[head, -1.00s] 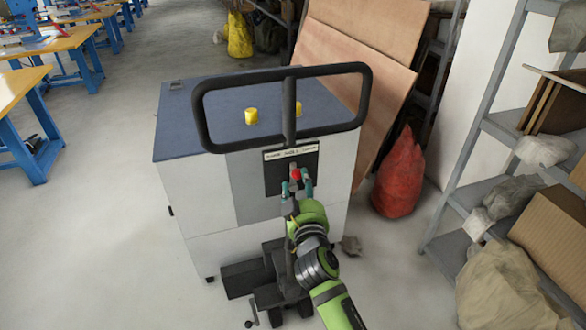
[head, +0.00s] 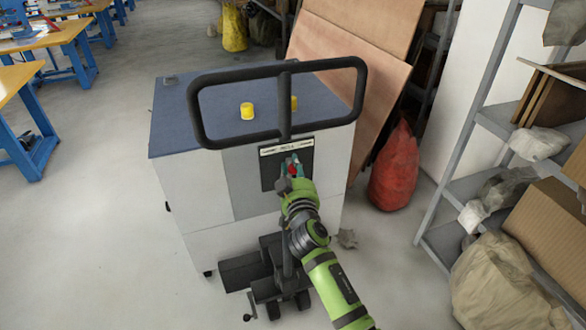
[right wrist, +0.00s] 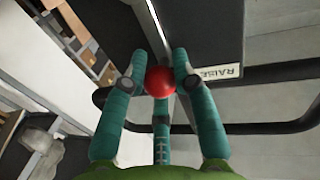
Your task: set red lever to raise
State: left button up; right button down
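The red lever's round knob (head: 293,169) stands out from a dark panel (head: 269,172) on the front of a grey cabinet. My right gripper (head: 291,170) has its teal fingers around the knob. In the right wrist view the red knob (right wrist: 160,82) sits between the fingers (right wrist: 160,75), which look drawn in against its sides. The lever's shaft is largely hidden. A white label strip (head: 286,146) runs above the panel, and the word RAISE (right wrist: 208,74) reads on it in the right wrist view. My left gripper is not in view.
A black bar handle (head: 285,135) loops above the panel, close over my right gripper. Two yellow caps (head: 247,111) are on the blue cabinet top (head: 180,130). A red sack (head: 395,172) and grey shelves (head: 450,180) stand to the right.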

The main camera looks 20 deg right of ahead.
jog(key=shift+a, duration=0.1)
jog(key=shift+a+f+n+b, duration=0.2)
jog(key=shift+n+b, duration=0.2)
jog(key=shift+b, duration=0.15)
jog(key=shift+s+a+f+n+t+b, duration=0.1)
jog(key=shift+a+f+n+t+b, duration=0.1)
jog(key=shift+a+n+b, duration=0.55)
jog(key=shift+w+a+f+n+t+b, duration=0.1)
jog(key=shift+a+n+t+b, duration=0.2)
jog(key=shift+n+b, duration=0.8)
jog(key=shift+s+a+f+n+t+b, duration=0.1)
jog(key=shift+a+n+b, duration=0.6)
jog(key=shift+n, duration=0.35)
jog(key=shift+d, duration=0.1)
jog(key=c, duration=1)
grip_release()
